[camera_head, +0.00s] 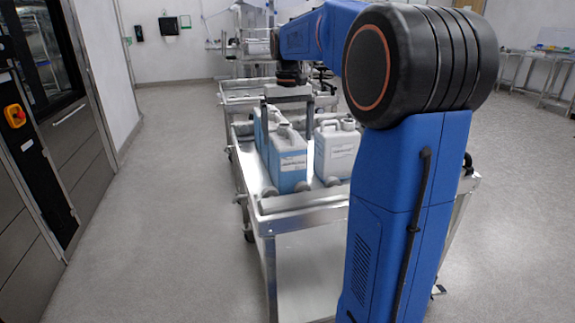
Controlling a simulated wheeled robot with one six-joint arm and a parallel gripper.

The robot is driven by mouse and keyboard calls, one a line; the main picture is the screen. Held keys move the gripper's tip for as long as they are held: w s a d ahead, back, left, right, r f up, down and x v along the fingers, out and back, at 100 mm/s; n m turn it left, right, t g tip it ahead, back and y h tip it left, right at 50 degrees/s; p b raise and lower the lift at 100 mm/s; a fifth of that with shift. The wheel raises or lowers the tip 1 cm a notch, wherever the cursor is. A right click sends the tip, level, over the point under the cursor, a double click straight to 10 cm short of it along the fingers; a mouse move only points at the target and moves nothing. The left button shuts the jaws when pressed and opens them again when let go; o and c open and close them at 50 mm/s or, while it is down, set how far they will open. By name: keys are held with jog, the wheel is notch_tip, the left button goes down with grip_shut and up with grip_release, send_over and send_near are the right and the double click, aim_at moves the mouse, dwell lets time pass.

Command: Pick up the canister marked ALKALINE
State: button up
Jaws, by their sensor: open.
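Several canisters stand upright on the top shelf of a metal cart. A blue canister with a white upper part and label (287,163) is at the front left. Another blue one (272,117) is partly hidden behind it. A mostly white canister (336,151) stands to the right, partly near my arm. The label print is too small to read, so I cannot tell which is marked ALKALINE. My gripper (288,130) is open and points down over the left canisters, its fingers spread apart. I cannot tell whether it touches any of them.
The cart (300,204) has a raised metal rim and a lower shelf. A second cart (236,88) stands behind it. A dark washer front (75,140) lines the left. Grey floor is clear left of the cart. My blue arm hides the cart's right side.

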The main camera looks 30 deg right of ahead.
aim_at(288, 138)
jog(key=shift+f, duration=1.7)
jog(key=c, duration=1.8)
jog(key=shift+r, duration=0.1)
jog(key=c, duration=0.4)
jog(key=shift+o, duration=0.2)
